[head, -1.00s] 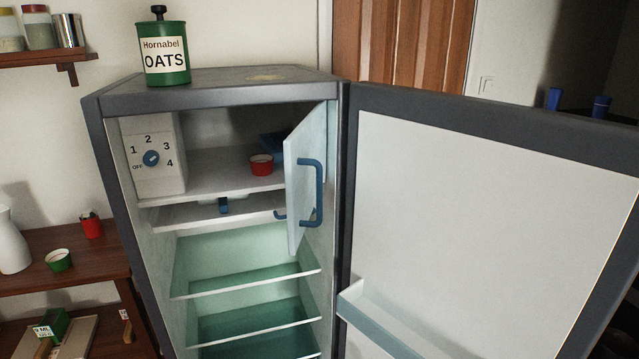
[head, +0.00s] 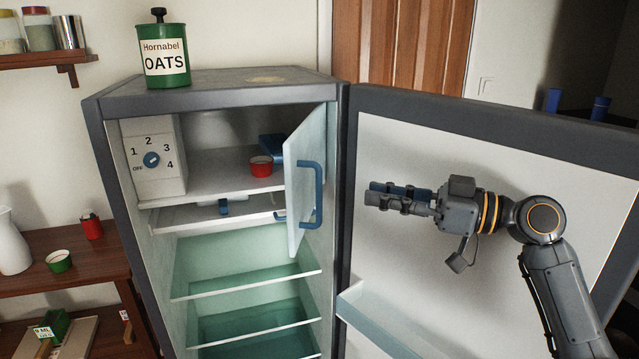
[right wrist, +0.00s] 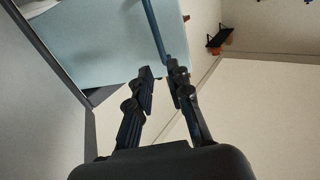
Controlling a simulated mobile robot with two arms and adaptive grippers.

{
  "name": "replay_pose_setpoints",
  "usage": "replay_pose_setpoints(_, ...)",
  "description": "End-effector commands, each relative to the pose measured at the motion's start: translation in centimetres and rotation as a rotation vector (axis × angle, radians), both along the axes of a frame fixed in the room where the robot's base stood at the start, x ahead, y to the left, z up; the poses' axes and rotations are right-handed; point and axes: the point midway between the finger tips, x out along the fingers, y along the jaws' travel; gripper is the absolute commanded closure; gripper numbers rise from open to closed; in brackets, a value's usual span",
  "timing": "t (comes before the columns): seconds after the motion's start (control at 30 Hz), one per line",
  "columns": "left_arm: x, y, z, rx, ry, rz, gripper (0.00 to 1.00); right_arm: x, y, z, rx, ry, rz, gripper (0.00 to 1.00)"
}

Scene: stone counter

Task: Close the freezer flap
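The freezer flap (head: 303,225) is a pale panel with a blue bar handle (head: 318,195). It hinges at the right of the top compartment and stands swung open. My right gripper (head: 368,193) is right of the flap, in front of the open fridge door, pointing left toward the handle. Its fingers (right wrist: 160,70) are apart with nothing between them in the right wrist view. There the pale flap (right wrist: 105,60) and blue handle (right wrist: 155,25) lie beyond the tips; I cannot tell whether the right tip touches the handle. My left gripper is not in view.
The fridge door (head: 450,130) stands wide open behind my right arm. A red tub (head: 261,167) and a blue box (head: 272,148) sit in the freezer compartment. A dial (head: 151,160) is at its left. A green oats tin (head: 164,55) stands on the fridge top.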

Motion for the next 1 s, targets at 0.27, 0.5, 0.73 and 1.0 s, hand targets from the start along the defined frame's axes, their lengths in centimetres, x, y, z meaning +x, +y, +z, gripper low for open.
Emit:
replay_pose_setpoints(0.27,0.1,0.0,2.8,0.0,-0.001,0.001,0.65,1.8,5.1,0.5,0.0,0.002,0.004,0.81)
replay_pose_setpoints(0.5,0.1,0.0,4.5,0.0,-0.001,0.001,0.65,3.4,8.8,0.3,0.0,0.003,0.001,0.81)
replay_pose_setpoints(0.73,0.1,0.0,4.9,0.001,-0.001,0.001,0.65,3.9,10.3,0.0,-0.002,0.002,0.0,0.81)
replay_pose_setpoints(1.0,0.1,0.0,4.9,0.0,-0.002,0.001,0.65,4.0,10.4,-0.1,-0.003,0.001,0.0,0.81)
